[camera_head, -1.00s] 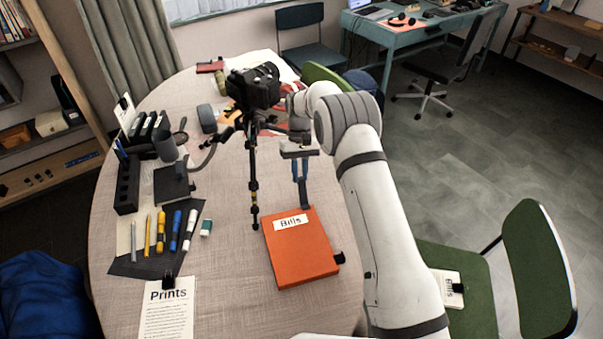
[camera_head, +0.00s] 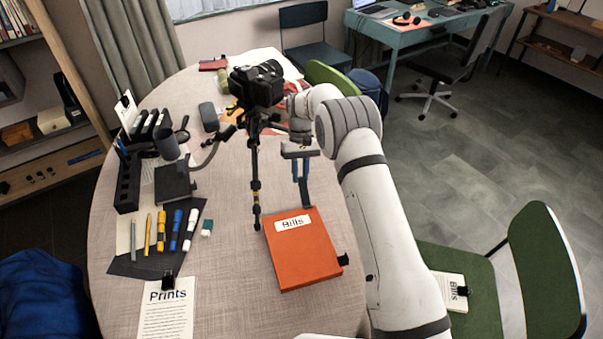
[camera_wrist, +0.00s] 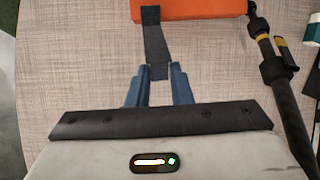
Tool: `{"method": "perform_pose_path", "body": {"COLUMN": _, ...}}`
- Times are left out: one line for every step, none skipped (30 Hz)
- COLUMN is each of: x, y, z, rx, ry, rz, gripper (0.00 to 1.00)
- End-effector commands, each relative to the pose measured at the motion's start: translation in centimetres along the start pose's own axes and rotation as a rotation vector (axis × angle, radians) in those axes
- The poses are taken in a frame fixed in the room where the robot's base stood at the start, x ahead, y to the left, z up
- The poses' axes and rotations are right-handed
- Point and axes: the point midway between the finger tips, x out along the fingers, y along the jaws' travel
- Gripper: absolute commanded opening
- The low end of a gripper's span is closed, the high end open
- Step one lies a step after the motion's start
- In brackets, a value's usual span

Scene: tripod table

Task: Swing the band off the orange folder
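The orange folder (camera_head: 303,255), with a white "Bills" label, lies on the table; its edge shows at the top of the wrist view (camera_wrist: 190,9). The band (camera_wrist: 154,38) is a dark grey strip that overlaps the folder's far edge and runs out to my gripper; it also shows in the head view (camera_head: 306,192). My gripper (camera_wrist: 158,74) has its blue fingers on either side of the band's end tab, seemingly closed on it. In the head view my gripper (camera_head: 301,177) is just beyond the folder. Whether the band touches the table is unclear.
A black camera (camera_head: 257,85) stands on a tripod (camera_head: 255,185) close left of my gripper; a tripod leg (camera_wrist: 285,110) shows in the wrist view. Pens and markers (camera_head: 172,230) lie on a dark mat at left. A green chair (camera_head: 540,270) stands at right.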

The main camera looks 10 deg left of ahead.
Motion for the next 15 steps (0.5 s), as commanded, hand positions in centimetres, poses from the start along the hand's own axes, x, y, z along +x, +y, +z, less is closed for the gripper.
{"method": "perform_pose_path", "body": {"x": -0.01, "y": -0.02, "z": 0.0, "rx": 0.0, "ry": 0.0, "rz": 0.0, "gripper": 0.23}}
{"method": "perform_pose_path", "body": {"x": -0.02, "y": -0.03, "z": 0.01, "rx": 0.0, "ry": 0.0, "rz": 0.0, "gripper": 0.26}}
{"method": "perform_pose_path", "body": {"x": -0.03, "y": -0.03, "z": 0.01, "rx": 0.0, "ry": 0.0, "rz": 0.0, "gripper": 0.29}}
{"method": "perform_pose_path", "body": {"x": -0.03, "y": -0.03, "z": 0.0, "rx": 0.0, "ry": 0.0, "rz": 0.0, "gripper": 0.32}}
{"method": "perform_pose_path", "body": {"x": -0.04, "y": -0.04, "z": 0.0, "rx": 0.0, "ry": 0.0, "rz": 0.0, "gripper": 0.34}}
{"method": "perform_pose_path", "body": {"x": -0.05, "y": -0.04, "z": 0.0, "rx": 0.0, "ry": 0.001, "rz": 0.0, "gripper": 0.37}}
{"method": "perform_pose_path", "body": {"x": -0.06, "y": -0.04, "z": 0.0, "rx": -0.001, "ry": 0.001, "rz": 0.0, "gripper": 0.38}}
{"method": "perform_pose_path", "body": {"x": -0.06, "y": -0.05, "z": 0.0, "rx": -0.001, "ry": 0.001, "rz": 0.0, "gripper": 0.38}}
{"method": "perform_pose_path", "body": {"x": -0.07, "y": -0.05, "z": 0.0, "rx": -0.001, "ry": 0.001, "rz": 0.001, "gripper": 0.38}}
{"method": "perform_pose_path", "body": {"x": -0.07, "y": -0.06, "z": 0.0, "rx": -0.001, "ry": 0.001, "rz": 0.001, "gripper": 0.38}}
{"method": "perform_pose_path", "body": {"x": -0.07, "y": -0.06, "z": 0.0, "rx": -0.001, "ry": 0.001, "rz": 0.001, "gripper": 0.38}}
{"method": "perform_pose_path", "body": {"x": -0.08, "y": -0.06, "z": 0.0, "rx": -0.001, "ry": 0.001, "rz": 0.001, "gripper": 0.38}}
{"method": "perform_pose_path", "body": {"x": -0.12, "y": -0.06, "z": 0.01, "rx": -0.001, "ry": 0.001, "rz": 0.001, "gripper": 0.38}}
{"method": "perform_pose_path", "body": {"x": -0.2, "y": -0.07, "z": 0.03, "rx": -0.001, "ry": 0.002, "rz": 0.001, "gripper": 0.38}}
{"method": "perform_pose_path", "body": {"x": -0.38, "y": -0.09, "z": 0.09, "rx": -0.001, "ry": 0.002, "rz": 0.001, "gripper": 0.38}}
